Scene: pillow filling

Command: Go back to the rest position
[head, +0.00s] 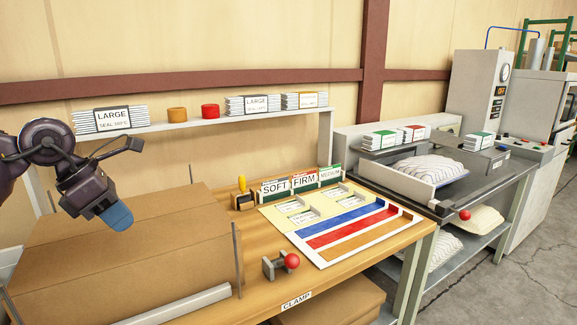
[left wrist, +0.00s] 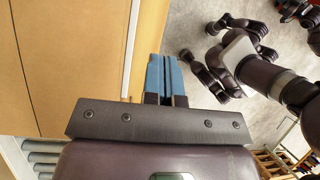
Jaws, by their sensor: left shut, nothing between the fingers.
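Dark links of an arm (left wrist: 270,75) show at the right of the left wrist view, over the grey floor. No fingers of my right gripper can be made out in either view.
A red-knobbed clamp (head: 281,264) stands near the front edge. A board with coloured strips (head: 350,229) lies to its right. A shelf (head: 200,122) with label stacks runs behind. A pillow (head: 430,168) lies in a machine tray.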

